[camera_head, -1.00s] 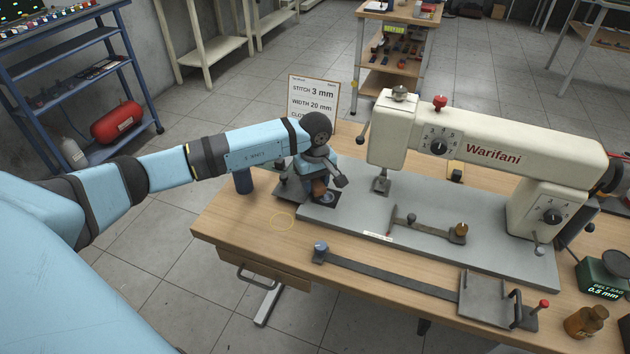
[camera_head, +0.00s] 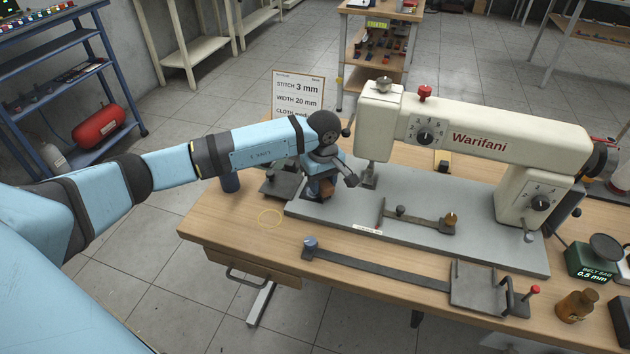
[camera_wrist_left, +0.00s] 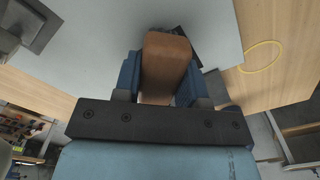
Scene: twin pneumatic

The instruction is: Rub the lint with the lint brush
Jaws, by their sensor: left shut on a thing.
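My left gripper (camera_head: 322,193) is shut on a brown wooden block, which I take to be the lint brush (camera_head: 327,189). It is held low over the left end of the sewing machine's grey bed plate. In the left wrist view the brush (camera_wrist_left: 166,62) sits between the blue fingers (camera_wrist_left: 160,85). A dark patch (camera_wrist_left: 197,52) shows partly behind it, on or near the plate's edge. I cannot make out the lint itself, and cannot tell whether the brush touches the plate. My right gripper is not in view.
The cream sewing machine (camera_head: 480,135) stands right of the gripper, its presser foot (camera_head: 368,177) close by. A sign (camera_head: 298,94) stands behind. A long metal bar (camera_head: 380,272) lies in front.

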